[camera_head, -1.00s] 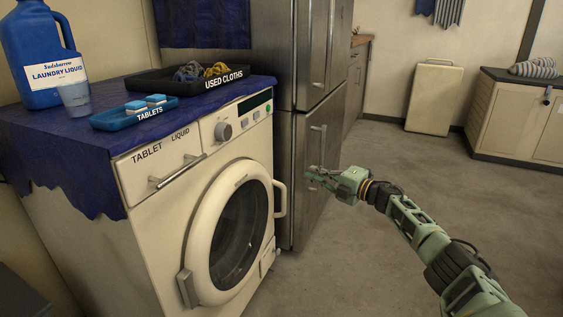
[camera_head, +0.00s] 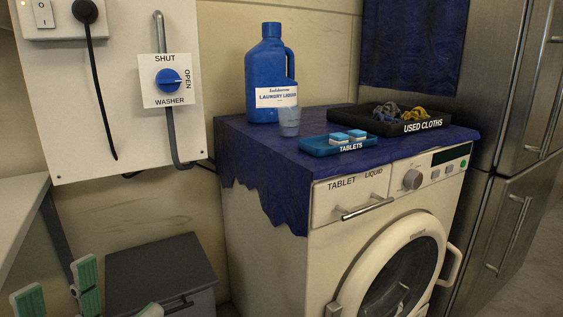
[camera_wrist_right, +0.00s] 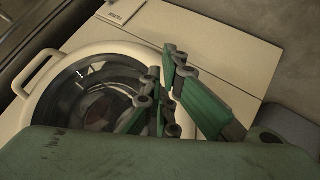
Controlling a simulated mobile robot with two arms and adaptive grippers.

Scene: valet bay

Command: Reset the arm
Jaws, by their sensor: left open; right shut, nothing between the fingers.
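My left gripper (camera_head: 82,290) shows at the lower left of the head view, its green fingers spread apart and empty, with part of it cut off by the frame edge. My right gripper (camera_wrist_right: 170,82) shows in the right wrist view, its fingers together with nothing seen between them. It hangs in front of the washer (camera_wrist_right: 220,50), overlapping the round door in that view.
On the washer's blue cloth stand a laundry liquid bottle (camera_head: 268,78), a cup (camera_head: 289,122), a tablets tray (camera_head: 318,150) and a used cloths tray (camera_head: 345,119). A wall panel (camera_head: 115,130) carries a blue washer valve knob (camera_head: 168,79). A grey box (camera_head: 155,270) sits left of the washer.

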